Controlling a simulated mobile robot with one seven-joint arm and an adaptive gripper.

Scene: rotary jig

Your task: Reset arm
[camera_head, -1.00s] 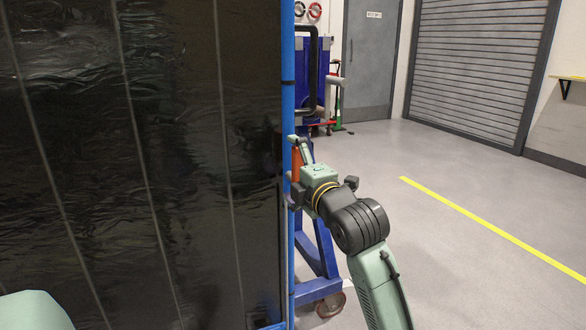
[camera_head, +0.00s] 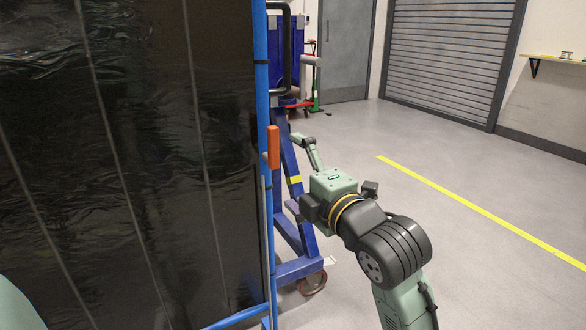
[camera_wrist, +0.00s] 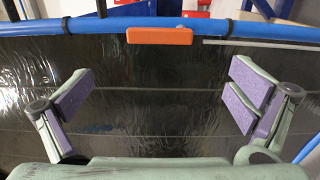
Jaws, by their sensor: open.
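My gripper (camera_head: 297,172) is to the right of the blue-framed jig with the dark panel (camera_head: 120,150) in the head view. In the wrist view my gripper (camera_wrist: 165,98) is open, its purple-padded fingers wide apart with nothing between them. An orange handle (camera_head: 273,146) is fixed on the jig's blue upright tube (camera_head: 263,90). In the wrist view the orange handle (camera_wrist: 160,36) lies on the blue tube (camera_wrist: 70,28), beyond the fingertips and apart from them. The far finger is partly hidden in the head view.
A blue wheeled stand (camera_head: 296,190) with a caster (camera_head: 312,283) is behind the gripper. A black bent handle (camera_head: 286,50) is above. Open floor with a yellow line (camera_head: 470,205) lies to the right, before a grey shutter (camera_head: 448,55) and a grey door (camera_head: 345,50).

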